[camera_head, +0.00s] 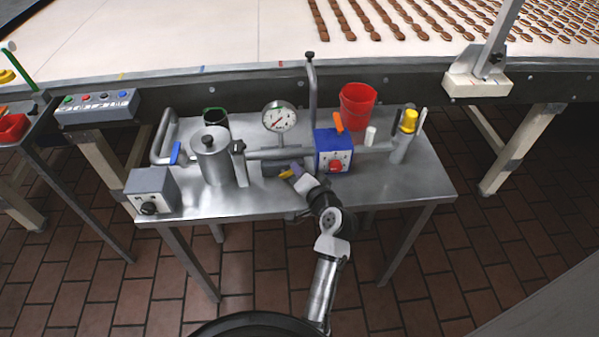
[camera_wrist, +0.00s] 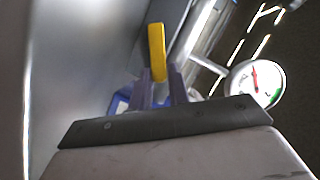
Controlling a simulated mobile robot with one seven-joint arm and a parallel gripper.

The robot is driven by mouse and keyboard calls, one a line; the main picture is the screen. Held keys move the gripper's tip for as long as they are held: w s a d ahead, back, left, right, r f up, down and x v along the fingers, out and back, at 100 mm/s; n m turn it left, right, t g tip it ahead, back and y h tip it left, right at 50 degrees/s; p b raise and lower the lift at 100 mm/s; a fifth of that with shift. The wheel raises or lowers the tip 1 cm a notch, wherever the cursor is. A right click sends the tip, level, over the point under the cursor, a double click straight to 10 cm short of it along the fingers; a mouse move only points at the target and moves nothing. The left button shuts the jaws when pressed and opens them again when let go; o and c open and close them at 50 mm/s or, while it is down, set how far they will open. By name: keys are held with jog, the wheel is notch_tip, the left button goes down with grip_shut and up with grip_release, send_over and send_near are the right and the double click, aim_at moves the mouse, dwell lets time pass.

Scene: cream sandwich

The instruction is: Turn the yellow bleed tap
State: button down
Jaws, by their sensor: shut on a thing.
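The yellow bleed tap (camera_wrist: 157,52) shows in the wrist view as a yellow handle at and beyond my fingertips. In the head view its yellow end (camera_head: 285,174) shows just left of my gripper (camera_head: 292,172), low in front of the pipe on the steel table. In the wrist view the two purple fingers of my gripper (camera_wrist: 159,82) are closed around the near end of the yellow handle. The tap's body and the exact contact are partly hidden by my fingers.
A round gauge (camera_head: 279,116) stands behind the tap. A blue box with a red knob (camera_head: 334,150) is close on the right. A steel canister (camera_head: 212,157) and grey switch box (camera_head: 153,191) are left. A red bucket (camera_head: 357,106) stands behind.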

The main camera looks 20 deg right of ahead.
jog(key=shift+s+f, duration=0.1)
jog(key=shift+f, duration=0.2)
jog(key=c, duration=1.3)
grip_release()
jog(key=shift+c, duration=0.2)
jog(key=shift+r, duration=0.15)
jog(key=b+v, duration=0.3)
jog(key=v, duration=1)
jog(key=shift+s+b, duration=0.35)
jog(key=shift+b, duration=0.05)
jog(key=shift+r, duration=0.15)
